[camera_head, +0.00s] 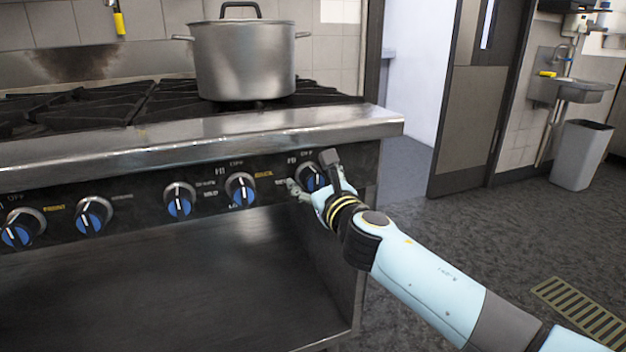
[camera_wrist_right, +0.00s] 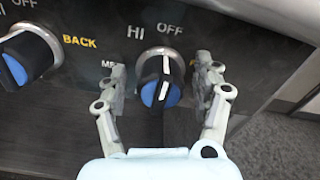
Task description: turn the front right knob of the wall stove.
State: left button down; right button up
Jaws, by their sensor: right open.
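The wall stove (camera_head: 250,132) fills the left and middle of the head view, with a row of blue-faced knobs along its dark front panel. The rightmost knob (camera_head: 311,178) is partly hidden by my right gripper (camera_head: 314,174). In the right wrist view this knob (camera_wrist_right: 160,82) has a blue face, a white pointer line and a silver collar, with HI and OFF printed above it. My right gripper (camera_wrist_right: 163,88) is open, one finger on each side of the knob. Gaps show between fingers and knob. My left gripper is not in view.
The neighbouring knob marked BACK (camera_wrist_right: 27,60) is left of the gripper. A large steel pot (camera_head: 243,60) stands on the black burner grates (camera_head: 75,110). The stove's steel front ledge (camera_head: 200,135) juts out above the knobs. Right of the stove, the floor (camera_head: 480,225) is open.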

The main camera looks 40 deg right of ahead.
jog(key=c, duration=1.2)
jog(key=shift+n, duration=0.3)
jog(key=n+p, duration=0.2)
jog(key=n, duration=0.1)
jog(key=shift+a, duration=0.1)
jog(key=shift+f+n+p, duration=0.1)
jog(key=shift+n+p, duration=0.6)
jog(key=shift+n, duration=1.6)
jog(key=o, duration=1.2)
